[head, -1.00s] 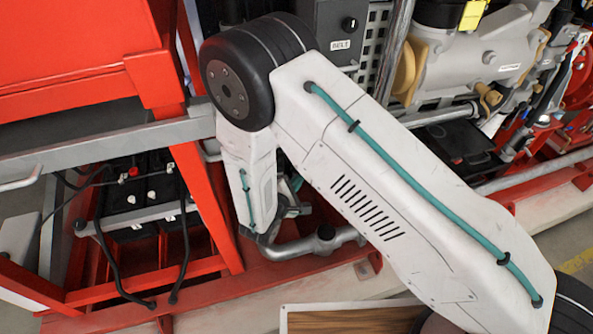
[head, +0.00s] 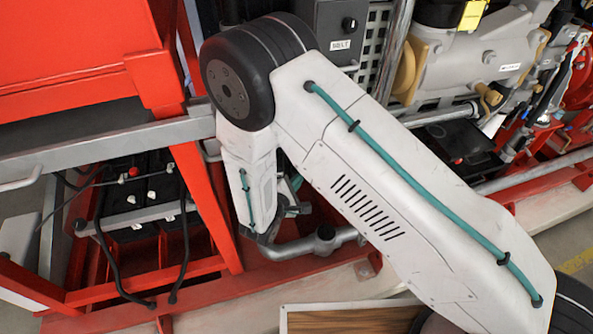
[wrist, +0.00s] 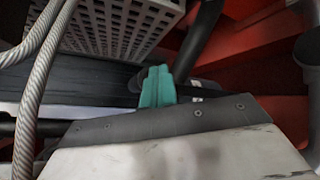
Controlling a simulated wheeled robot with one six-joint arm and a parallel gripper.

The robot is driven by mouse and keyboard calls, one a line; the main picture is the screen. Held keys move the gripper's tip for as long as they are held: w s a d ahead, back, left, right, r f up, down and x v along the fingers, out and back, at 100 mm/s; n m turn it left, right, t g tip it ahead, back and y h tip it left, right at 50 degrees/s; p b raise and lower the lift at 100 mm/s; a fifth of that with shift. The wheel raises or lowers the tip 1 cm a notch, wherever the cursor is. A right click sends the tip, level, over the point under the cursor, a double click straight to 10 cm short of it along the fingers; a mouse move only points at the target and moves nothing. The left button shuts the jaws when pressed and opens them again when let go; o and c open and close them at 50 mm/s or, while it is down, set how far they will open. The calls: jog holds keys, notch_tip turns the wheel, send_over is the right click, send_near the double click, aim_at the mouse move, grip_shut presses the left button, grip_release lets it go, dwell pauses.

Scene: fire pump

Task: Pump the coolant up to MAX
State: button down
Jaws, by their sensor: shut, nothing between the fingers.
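My gripper (wrist: 157,86) shows in the wrist view as two teal fingers pressed together, empty. Beyond the fingertips is a dark grey bar or belt-like strip; I cannot tell whether they touch it. In the head view my gripper is mostly hidden behind my own arm, low beside the red frame. The grey engine or pump body (head: 475,62) stands at the upper right in the head view. I cannot make out a coolant pump handle, a coolant level or a MAX mark in either view.
A perforated guard (wrist: 122,22) and braided hoses (wrist: 30,100) lie close to my gripper. Red frame posts (head: 207,205) and a battery (head: 138,190) stand at left. A curved grey pipe (head: 310,243) runs low. A dark control box (head: 335,30) is above.

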jog(key=shift+w+a, duration=0.1)
jog(key=shift+w, duration=0.25)
jog(key=shift+w+a, duration=0.15)
jog(key=shift+w, duration=0.35)
jog(key=shift+w+a, duration=0.15)
jog(key=shift+w, duration=0.35)
dwell(1.0)
jog(key=shift+s, duration=0.15)
jog(key=shift+s+d, duration=0.25)
jog(key=shift+s, duration=0.4)
jog(key=shift+s+d, duration=0.2)
jog(key=shift+s, duration=0.4)
jog(key=shift+s+d, duration=0.25)
jog(key=shift+s, duration=0.55)
jog(key=shift+s+d, duration=0.2)
jog(key=shift+s, duration=0.6)
jog(key=shift+s+d, duration=0.25)
jog(key=shift+s, duration=0.55)
dwell(0.4)
jog(key=s, duration=0.2)
jog(key=s+d, duration=0.1)
jog(key=shift+s, duration=0.35)
